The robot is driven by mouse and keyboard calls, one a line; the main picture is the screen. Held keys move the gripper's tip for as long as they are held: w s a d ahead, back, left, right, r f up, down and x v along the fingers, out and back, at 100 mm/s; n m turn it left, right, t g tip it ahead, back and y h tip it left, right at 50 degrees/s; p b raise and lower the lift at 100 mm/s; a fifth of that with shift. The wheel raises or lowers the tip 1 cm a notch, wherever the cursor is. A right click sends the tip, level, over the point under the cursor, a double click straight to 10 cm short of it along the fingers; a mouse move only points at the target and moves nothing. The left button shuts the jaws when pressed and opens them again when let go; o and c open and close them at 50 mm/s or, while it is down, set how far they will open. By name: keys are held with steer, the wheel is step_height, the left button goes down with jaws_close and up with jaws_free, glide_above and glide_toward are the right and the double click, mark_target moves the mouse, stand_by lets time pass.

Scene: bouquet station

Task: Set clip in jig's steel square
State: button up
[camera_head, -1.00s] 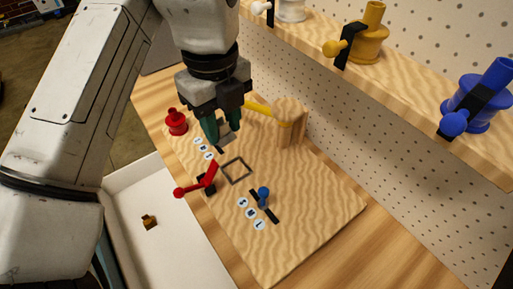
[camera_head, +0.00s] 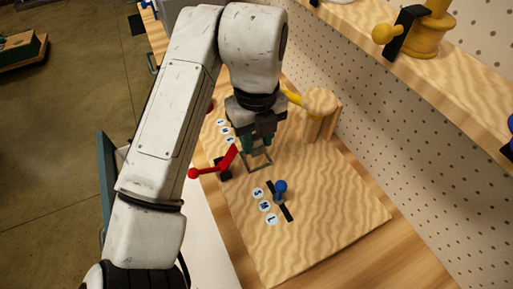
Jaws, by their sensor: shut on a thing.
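The jig is a pale wooden board (camera_head: 335,215) on the bench. The steel square (camera_head: 258,166) is a thin grey outline on it, left of its middle. My gripper (camera_head: 254,144), with dark green fingertips, points down at the far edge of the square and covers part of it. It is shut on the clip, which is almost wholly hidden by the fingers. I cannot tell whether the clip touches the board.
A red lever (camera_head: 212,170) stands just left of the square. A blue knob in a black slot (camera_head: 281,192) is nearer, beside S, M, L labels. A wooden post (camera_head: 320,112) with a yellow arm stands behind right. A shelf with a yellow dispenser (camera_head: 430,35) is upper right.

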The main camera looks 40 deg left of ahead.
mark_target(256, 149)
steer(key=shift+f, duration=1.95)
steer(key=shift+f, duration=0.1)
steer(key=o, duration=0.7)
steer(key=shift+o, duration=0.2)
step_height(256, 149, up, 12)
steer(key=shift+r+p, duration=0.1)
steer(key=shift+p, duration=0.4)
